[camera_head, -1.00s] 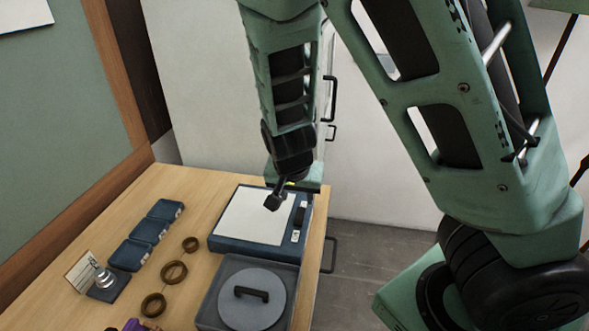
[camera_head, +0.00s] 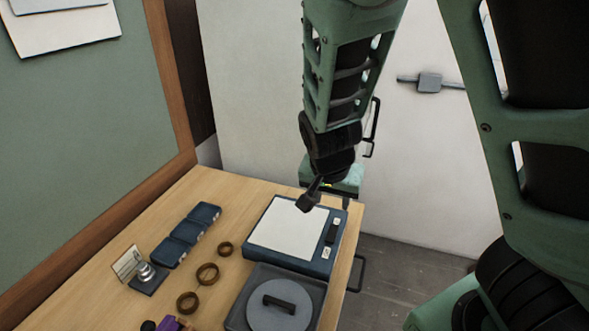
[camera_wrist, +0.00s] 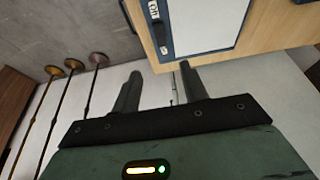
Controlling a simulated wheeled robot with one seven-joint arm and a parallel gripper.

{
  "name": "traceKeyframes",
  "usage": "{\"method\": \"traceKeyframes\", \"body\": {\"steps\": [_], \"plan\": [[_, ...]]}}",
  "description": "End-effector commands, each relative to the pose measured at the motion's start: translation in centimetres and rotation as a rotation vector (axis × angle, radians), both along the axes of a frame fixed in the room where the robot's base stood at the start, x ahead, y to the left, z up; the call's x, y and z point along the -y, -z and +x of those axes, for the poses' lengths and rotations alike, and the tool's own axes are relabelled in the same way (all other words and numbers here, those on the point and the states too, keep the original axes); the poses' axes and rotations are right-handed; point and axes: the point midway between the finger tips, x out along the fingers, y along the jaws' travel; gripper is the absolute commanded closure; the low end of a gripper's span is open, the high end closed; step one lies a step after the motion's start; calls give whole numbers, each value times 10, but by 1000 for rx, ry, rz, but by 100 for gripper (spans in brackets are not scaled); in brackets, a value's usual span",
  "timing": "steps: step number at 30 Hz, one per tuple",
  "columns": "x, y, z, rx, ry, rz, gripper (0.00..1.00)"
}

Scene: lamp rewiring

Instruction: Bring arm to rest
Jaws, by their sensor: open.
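My gripper (camera_wrist: 158,82) is open in the wrist view. Its two dark fingers stand apart with nothing between them but the pale wall behind. In the head view my gripper's body hangs above the right part of the table, near the far edge of the blue box with the white top (camera_head: 290,228). The fingers are mostly hidden there. The same box shows at the top of the wrist view (camera_wrist: 205,22), apart from the fingers.
Three thin poles with round bases (camera_wrist: 75,64) stand on the floor.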

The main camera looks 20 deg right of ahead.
Motion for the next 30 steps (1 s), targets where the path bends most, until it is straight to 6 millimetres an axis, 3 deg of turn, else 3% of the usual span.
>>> {"method": "traceKeyframes", "body": {"steps": [7,11,15,21,30], "plan": [[-5,5,-4,-23,-23,12,56],[-26,21,-23,-113,-136,67,56],[-63,32,-55,-233,-358,151,56],[-108,23,-100,-324,-732,225,56],[-137,-3,-158,-348,-1262,155,56]]}}
